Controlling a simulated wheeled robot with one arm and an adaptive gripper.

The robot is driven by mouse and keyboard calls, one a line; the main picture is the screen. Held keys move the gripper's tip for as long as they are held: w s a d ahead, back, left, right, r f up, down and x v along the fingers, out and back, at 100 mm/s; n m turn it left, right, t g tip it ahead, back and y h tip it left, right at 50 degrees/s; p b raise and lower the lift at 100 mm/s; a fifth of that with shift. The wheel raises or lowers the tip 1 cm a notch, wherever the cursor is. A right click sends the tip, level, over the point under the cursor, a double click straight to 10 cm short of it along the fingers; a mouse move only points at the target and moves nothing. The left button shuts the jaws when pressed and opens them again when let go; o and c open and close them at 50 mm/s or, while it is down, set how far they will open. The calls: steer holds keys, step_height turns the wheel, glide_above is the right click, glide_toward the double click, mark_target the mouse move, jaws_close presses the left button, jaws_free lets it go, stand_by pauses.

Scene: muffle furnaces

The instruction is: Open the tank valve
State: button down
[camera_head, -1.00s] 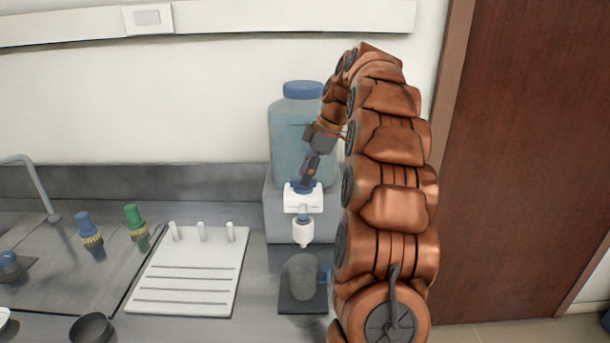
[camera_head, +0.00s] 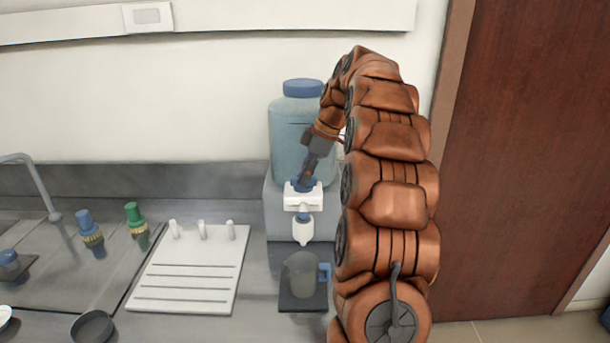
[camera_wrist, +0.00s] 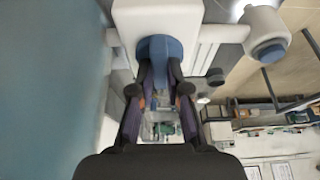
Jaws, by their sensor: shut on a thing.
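The blue-capped tank (camera_head: 290,137) stands on a grey block against the wall in the head view. A white valve body (camera_head: 304,202) with a downward spout sits at its front, and a blue valve handle (camera_head: 293,186) is on top of it. My gripper (camera_head: 305,182) reaches down to the handle from above. In the wrist view my gripper (camera_wrist: 160,80) is shut on the blue handle (camera_wrist: 159,48), with a finger on each side. The tank wall (camera_wrist: 45,90) fills the left of that view. A grey jug (camera_head: 299,273) with a blue handle stands below the spout on a dark pad.
A white rack board (camera_head: 190,272) with pegs lies left of the jug. Blue (camera_head: 91,232) and green (camera_head: 137,222) capped items stand further left, near a sink tap (camera_head: 40,188). A dark bowl (camera_head: 92,326) is at the front. A brown door (camera_head: 525,160) is at the right.

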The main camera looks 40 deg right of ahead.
steer(key=shift+f+m+b, duration=0.15)
steer(key=shift+m+b, duration=0.15)
steer(key=shift+b, duration=0.45)
steer(key=m+t+h+b, duration=0.1)
steer(key=m+b, duration=0.2)
steer(key=shift+a+f, duration=0.1)
steer(key=shift+a, duration=0.05)
steer(key=m+h+b, duration=0.1)
steer(key=m, duration=0.1)
steer(key=m+b, duration=0.1)
steer(key=m, duration=0.2)
steer(key=shift+s+t+h+b, duration=0.1)
steer(key=shift+t+h+b, duration=0.2)
steer(key=shift+h+b, duration=0.1)
steer(key=m+h+b, duration=0.1)
steer(key=m+h, duration=0.1)
steer(key=m, duration=0.3)
steer(key=shift+a+b, duration=0.15)
steer(key=shift+b, duration=0.25)
steer(key=shift+r+m+g+h+b, duration=0.1)
steer(key=shift+m+g+h+b, duration=0.2)
steer(key=shift+m, duration=0.75)
steer(key=shift+r+m+g+h+b, duration=0.15)
steer(key=shift+m+h, duration=0.25)
steer(key=shift+m, duration=0.65)
